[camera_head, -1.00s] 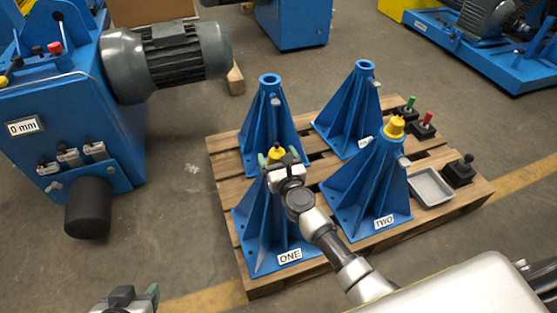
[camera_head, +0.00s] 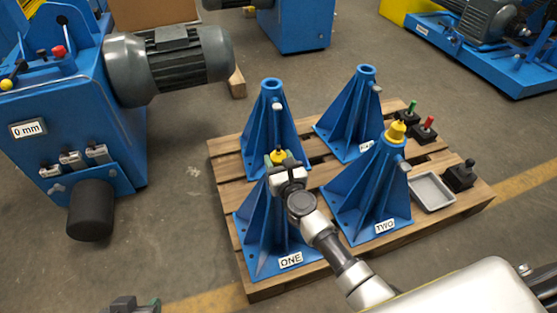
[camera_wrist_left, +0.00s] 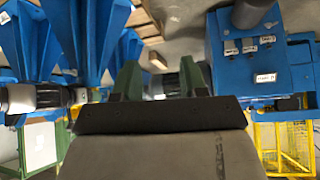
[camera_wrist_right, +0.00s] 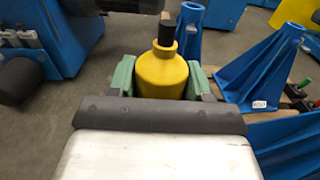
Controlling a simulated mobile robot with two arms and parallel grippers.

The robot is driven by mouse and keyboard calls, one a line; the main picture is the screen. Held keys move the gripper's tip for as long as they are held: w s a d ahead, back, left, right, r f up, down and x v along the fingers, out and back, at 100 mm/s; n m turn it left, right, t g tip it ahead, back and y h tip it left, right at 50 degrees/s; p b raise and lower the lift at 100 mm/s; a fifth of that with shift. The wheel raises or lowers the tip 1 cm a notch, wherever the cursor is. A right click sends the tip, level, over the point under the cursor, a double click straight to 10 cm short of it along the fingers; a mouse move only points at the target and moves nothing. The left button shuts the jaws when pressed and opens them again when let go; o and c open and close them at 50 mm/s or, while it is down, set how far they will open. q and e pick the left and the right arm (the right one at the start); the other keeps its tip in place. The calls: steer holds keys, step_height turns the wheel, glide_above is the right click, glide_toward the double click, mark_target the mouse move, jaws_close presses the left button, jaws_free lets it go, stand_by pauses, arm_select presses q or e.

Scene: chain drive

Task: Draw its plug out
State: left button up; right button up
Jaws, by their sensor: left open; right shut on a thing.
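My right gripper (camera_head: 279,160) is shut on a yellow plug (camera_wrist_right: 162,72) at the top of the blue stand labelled ONE (camera_head: 258,232). The plug is bottle-shaped with a black tip and sits between the green fingers in the right wrist view. The gripper hides the stand's top, so I cannot tell how far the plug sits in it. A second yellow plug (camera_head: 396,133) sits on top of the stand labelled TWO (camera_head: 367,190). My left gripper (camera_wrist_left: 158,80) is open and empty, low at the left, away from the stands.
Two more blue stands (camera_head: 268,115) (camera_head: 350,110) stand behind on the wooden pallet (camera_head: 438,213). A grey tray (camera_head: 432,190) and a black box with a lever (camera_head: 460,177) are at its right. A blue machine (camera_head: 110,130) with a motor is at the left.

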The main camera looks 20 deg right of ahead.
mark_target(278, 151)
steer(key=shift+r+p, duration=0.3)
steer(key=shift+r, duration=0.35)
steer(key=shift+r+p, duration=0.2)
steer(key=shift+p, duration=0.3)
arm_select(q)
steer(key=s+a+g+y, duration=0.1)
steer(key=s+a+g, duration=0.1)
steer(key=s+g, duration=0.25)
arm_select(e)
steer(key=shift+r+p, duration=0.3)
steer(key=shift+r, duration=0.25)
steer(key=shift+r+p, duration=0.65)
steer(key=shift+p, duration=0.2)
steer(key=shift+r, duration=0.2)
steer(key=shift+r+p, duration=0.35)
steer(key=shift+p, duration=0.2)
steer(key=shift+r+p, duration=1.4)
steer(key=shift+r, duration=0.2)
arm_select(q)
step_height(278, 151, down, 16)
steer(key=shift+d+f, duration=0.2)
steer(key=shift+d, duration=0.05)
